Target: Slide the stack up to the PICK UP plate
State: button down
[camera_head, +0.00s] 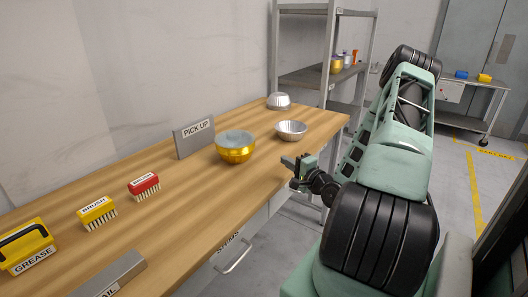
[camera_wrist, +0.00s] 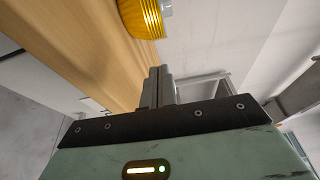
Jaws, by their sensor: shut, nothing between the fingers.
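The stack (camera_head: 236,152) stands on the wooden table: a gold ribbed bowl-shaped cup with a grey-blue piece on top. It also shows at the top of the wrist view as a gold ribbed body (camera_wrist: 141,18) with a grey part at its side. The PICK UP plate (camera_head: 194,137) is a grey upright plate behind and left of the stack, with a gap between them. My gripper (camera_head: 299,163) is at the table's front edge, right of the stack and apart from it. In the wrist view its fingers (camera_wrist: 158,76) are together and empty.
A silver fluted cup (camera_head: 291,131) stands right of the stack, and another silver cup (camera_head: 278,101) lies behind it. A red brush (camera_head: 144,186), a yellow brush (camera_head: 97,212) and a yellow GREASE item (camera_head: 27,248) are at the left. A grey plate (camera_head: 108,277) is at the front edge.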

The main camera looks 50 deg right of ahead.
aim_at(235, 151)
jog(key=p+x, duration=0.2)
jog(key=x, duration=0.7)
jog(key=shift+w+r, duration=0.15)
jog(key=shift+w, duration=0.1)
jog(key=w+a, duration=0.1)
jog(key=w+p, duration=0.1)
jog(key=w, duration=0.1)
jog(key=shift+a, duration=0.35)
jog(key=shift+w+a, duration=0.2)
jog(key=shift+w, duration=0.1)
jog(key=shift+w+a, duration=0.25)
jog(key=shift+w, duration=0.05)
jog(key=w+a, duration=0.1)
jog(key=w, duration=0.1)
jog(key=w+a+b, duration=0.1)
jog(key=w+a, duration=0.1)
jog(key=w, duration=0.1)
jog(key=w+a+b, duration=0.1)
jog(key=w, duration=0.2)
jog(key=shift+a, duration=0.35)
jog(key=shift+s, duration=0.15)
